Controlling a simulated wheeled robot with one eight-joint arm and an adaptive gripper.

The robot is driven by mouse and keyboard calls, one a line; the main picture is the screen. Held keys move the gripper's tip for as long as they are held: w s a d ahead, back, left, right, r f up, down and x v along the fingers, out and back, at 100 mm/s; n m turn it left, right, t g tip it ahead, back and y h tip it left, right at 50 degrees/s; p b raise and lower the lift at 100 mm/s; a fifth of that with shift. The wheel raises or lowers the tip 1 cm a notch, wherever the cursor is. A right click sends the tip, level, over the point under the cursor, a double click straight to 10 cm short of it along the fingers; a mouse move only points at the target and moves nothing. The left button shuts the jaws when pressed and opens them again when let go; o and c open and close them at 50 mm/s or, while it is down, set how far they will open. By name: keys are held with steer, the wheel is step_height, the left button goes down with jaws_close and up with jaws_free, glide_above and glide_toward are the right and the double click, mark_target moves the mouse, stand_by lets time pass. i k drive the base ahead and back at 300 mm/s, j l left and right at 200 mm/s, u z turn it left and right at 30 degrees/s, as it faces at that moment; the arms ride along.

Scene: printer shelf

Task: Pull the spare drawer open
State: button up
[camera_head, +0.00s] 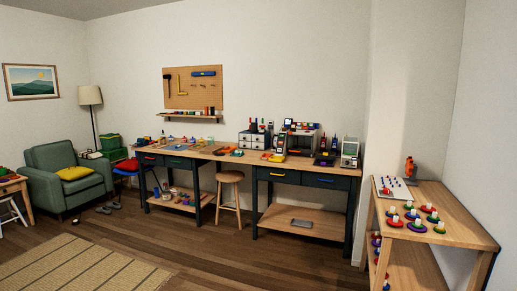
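Dark drawer fronts sit under two wooden-topped workbenches along the back wall. The right bench (230,153) has a drawer with a yellow handle (278,175) and, to its right, a drawer with a blue handle (326,181). A small light-coloured drawer unit (253,140) stands on the right bench. All these drawers look shut. I cannot tell which one is the spare drawer. My gripper is not in view.
A round wooden stool (231,178) stands between the benches' drawers. A wooden shelf table (460,233) with coloured rings is at the right. A green armchair (75,192) and striped rug (80,272) are at the left. The wooden floor (215,260) before the benches is clear.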

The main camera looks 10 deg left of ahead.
mark_target(256, 145)
steer(key=i+j+u, duration=0.55)
steer(key=i, duration=0.25)
steer(key=i+u, duration=0.3)
steer(key=i, duration=0.15)
steer(key=i+u, duration=0.15)
steer(key=i, duration=2.4)
steer(key=i+z, duration=0.2)
steer(key=i, duration=0.25)
steer(key=i+j+z, duration=0.2)
steer(key=i, duration=0.25)
steer(key=i+j+z, duration=0.2)
steer(key=i, duration=0.25)
steer(key=i+j+z, duration=0.2)
steer(key=i, duration=0.25)
steer(key=i+j+z, duration=0.65)
steer(key=j, duration=0.3)
steer(key=i, duration=0.1)
